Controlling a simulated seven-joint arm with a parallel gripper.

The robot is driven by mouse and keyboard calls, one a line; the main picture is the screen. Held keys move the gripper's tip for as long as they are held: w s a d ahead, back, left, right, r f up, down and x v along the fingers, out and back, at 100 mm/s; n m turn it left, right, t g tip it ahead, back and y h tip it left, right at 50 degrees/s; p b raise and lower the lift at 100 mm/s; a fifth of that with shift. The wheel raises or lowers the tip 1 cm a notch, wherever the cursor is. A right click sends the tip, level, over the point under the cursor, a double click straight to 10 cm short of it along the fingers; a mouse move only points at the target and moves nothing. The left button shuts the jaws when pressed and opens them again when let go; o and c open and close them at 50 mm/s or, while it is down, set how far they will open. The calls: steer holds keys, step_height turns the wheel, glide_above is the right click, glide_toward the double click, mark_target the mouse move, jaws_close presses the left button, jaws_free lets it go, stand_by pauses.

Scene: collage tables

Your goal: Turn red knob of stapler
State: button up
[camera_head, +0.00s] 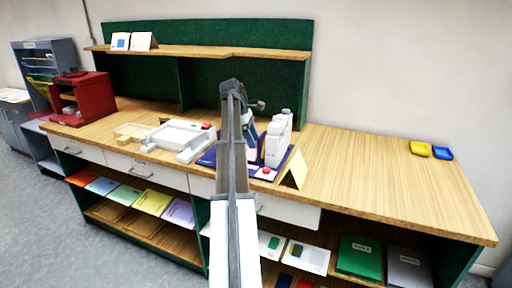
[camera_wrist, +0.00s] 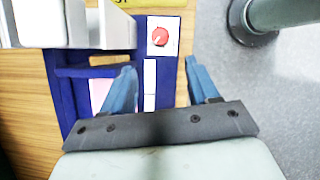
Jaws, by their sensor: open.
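The stapler (camera_head: 277,140) is a white machine on a dark blue base, on the wooden counter right of my arm. Its red knob (camera_head: 266,171) sits at the front of the base, beside a yellow folded card. In the wrist view the red knob (camera_wrist: 160,37) shows on a white square plate, with the white stapler body (camera_wrist: 118,25) to its left. My gripper (camera_wrist: 162,70) is open and empty. Its two blue fingers point toward the knob's side of the picture, with the knob beyond the gap between the tips. In the head view my arm hides most of the gripper.
A yellow folded card (camera_head: 294,171) stands right of the stapler. A white tray-like device (camera_head: 180,137) lies left of my arm. A red box unit (camera_head: 83,99) stands at the far left. The counter between is clear.

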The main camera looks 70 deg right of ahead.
steer(key=shift+w+r, duration=0.1)
steer(key=shift+r, duration=0.2)
steer(key=m+t, duration=0.5)
steer(key=t, duration=0.4)
glide_toward(267, 169)
steer(key=x, duration=0.8)
steer(key=shift+w+f, duration=0.1)
stand_by(0.3)
steer(key=c, duration=1)
